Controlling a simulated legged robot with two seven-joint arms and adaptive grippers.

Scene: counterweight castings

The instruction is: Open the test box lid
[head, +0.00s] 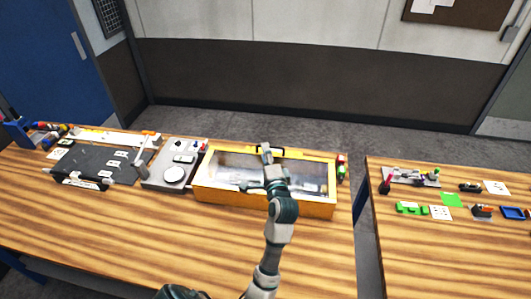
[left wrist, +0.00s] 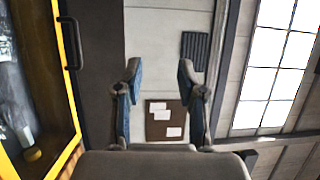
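The test box (head: 265,201) is a yellow-orange case on the wooden table, with a clear panel in a yellow frame as its lid (head: 228,162). A black handle (head: 279,149) sits at the far edge of the frame. In the left wrist view, the lid frame (left wrist: 68,95) and handle (left wrist: 72,43) show at the left. I cannot tell the lid's angle. My left gripper (head: 266,153) reaches over the box, close to the handle in the head view. In the left wrist view my left gripper (left wrist: 158,85) is open, with nothing between its fingers; the handle lies outside them. My right gripper is not in view.
A grey panel with a round white dial (head: 174,175) stands left of the box. A black board (head: 95,163) lies farther left. Red and green items (head: 341,168) sit at the box's right. A second table (head: 425,245) stands across a gap. The front table area is clear.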

